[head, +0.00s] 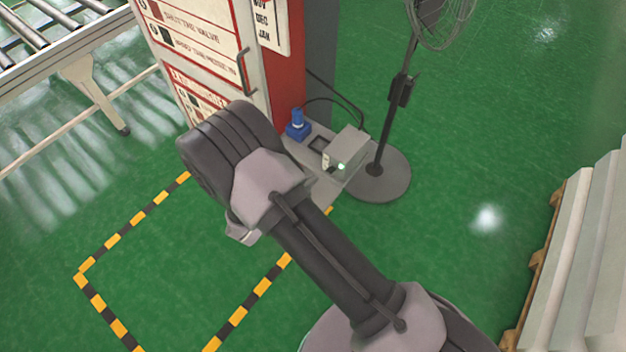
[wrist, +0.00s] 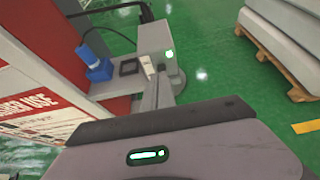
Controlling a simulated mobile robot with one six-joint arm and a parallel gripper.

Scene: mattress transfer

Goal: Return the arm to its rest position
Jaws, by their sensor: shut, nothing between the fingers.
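My arm (head: 335,262) crosses the head view from the lower right toward the upper left, raised above the green floor. Its dark, rounded end part (head: 215,150) overlaps the front of the red and white cabinet in the picture, and the fingers cannot be made out there. In the wrist view my gripper (wrist: 162,92) shows as a wide grey body with a lit green indicator and a narrow grey piece sticking out beyond it. It is shut and empty.
A red and white cabinet (head: 284,60) stands behind the arm, with a grey box (head: 347,150) and blue device (head: 298,126) beside it. A fan (head: 385,188), a roller conveyor (head: 60,45) and stacked pale mattresses (head: 580,260) on a pallet stand around. The striped floor area is clear.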

